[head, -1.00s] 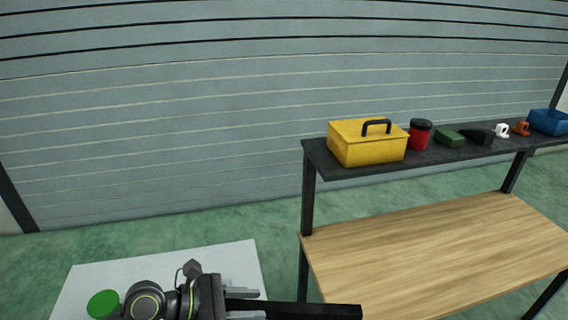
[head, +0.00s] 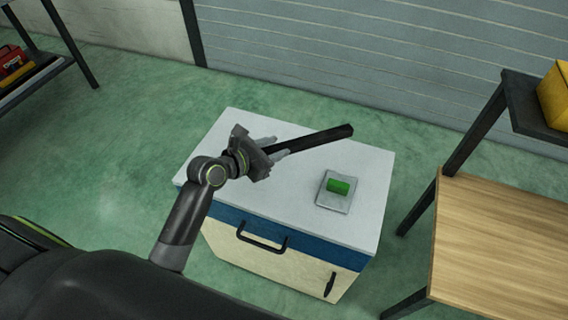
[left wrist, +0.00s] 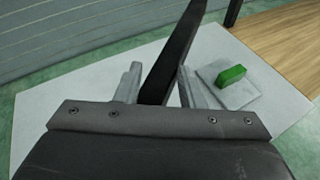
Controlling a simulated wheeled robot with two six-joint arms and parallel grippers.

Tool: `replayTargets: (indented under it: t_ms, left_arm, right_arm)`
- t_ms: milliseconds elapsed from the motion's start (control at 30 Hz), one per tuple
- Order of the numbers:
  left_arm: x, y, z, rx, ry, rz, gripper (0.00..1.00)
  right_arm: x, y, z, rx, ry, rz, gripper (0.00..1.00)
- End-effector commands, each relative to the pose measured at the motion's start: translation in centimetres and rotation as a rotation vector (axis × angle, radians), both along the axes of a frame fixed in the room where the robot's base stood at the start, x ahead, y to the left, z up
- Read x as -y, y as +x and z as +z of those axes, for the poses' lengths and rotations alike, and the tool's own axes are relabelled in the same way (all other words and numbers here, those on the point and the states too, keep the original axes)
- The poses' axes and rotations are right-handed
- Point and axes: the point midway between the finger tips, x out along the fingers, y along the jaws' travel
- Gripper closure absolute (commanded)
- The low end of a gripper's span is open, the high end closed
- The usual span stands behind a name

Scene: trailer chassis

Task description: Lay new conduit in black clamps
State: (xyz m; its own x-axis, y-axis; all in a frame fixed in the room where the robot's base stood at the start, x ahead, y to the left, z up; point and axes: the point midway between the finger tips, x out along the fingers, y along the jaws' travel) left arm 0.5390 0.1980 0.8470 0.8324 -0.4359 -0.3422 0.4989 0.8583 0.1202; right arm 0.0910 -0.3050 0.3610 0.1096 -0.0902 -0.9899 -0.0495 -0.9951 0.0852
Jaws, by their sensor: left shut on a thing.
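A long black conduit (head: 318,138) is held in my left gripper (head: 276,147), above the white top of a cabinet. The conduit sticks out to the right of the fingers and tilts slightly up in the head view. In the left wrist view the conduit (left wrist: 177,50) runs away from me between the two grey fingers of the left gripper (left wrist: 158,88). The gripper is shut on it. No black clamps show in either view. My right gripper is not in view.
A white-topped cabinet (head: 365,190) stands below the left gripper. On it lies a grey tray (head: 328,201) with a green block (head: 338,186). A wooden workbench (head: 500,235) with a dark shelf stands at right. A rack with red things (head: 14,62) is at far left.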

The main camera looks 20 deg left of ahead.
Motion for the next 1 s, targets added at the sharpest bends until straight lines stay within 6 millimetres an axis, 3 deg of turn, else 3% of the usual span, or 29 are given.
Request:
replayTargets:
  t_ms: [200,433,667,867,1000]
  left_arm:
    - [1.0,2.1,-1.7,0.01,0.016,0.061,0.9]
    - [0.9,2.1,-6.1,0.009,0.02,0.065,0.9]
    - [0.9,2.1,-7.9,0.011,0.02,0.063,0.9]
    - [0.9,2.1,-10.7,0.01,0.02,0.063,0.9]
    - [0.9,2.1,-10.9,0.014,0.02,0.064,0.9]
  right_arm:
    - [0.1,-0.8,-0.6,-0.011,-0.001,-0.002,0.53]
    - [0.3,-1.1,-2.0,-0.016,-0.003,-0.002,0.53]
    - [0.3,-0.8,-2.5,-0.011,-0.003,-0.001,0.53]
    - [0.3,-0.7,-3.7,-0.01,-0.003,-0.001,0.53]
    - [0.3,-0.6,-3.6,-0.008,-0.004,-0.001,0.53]
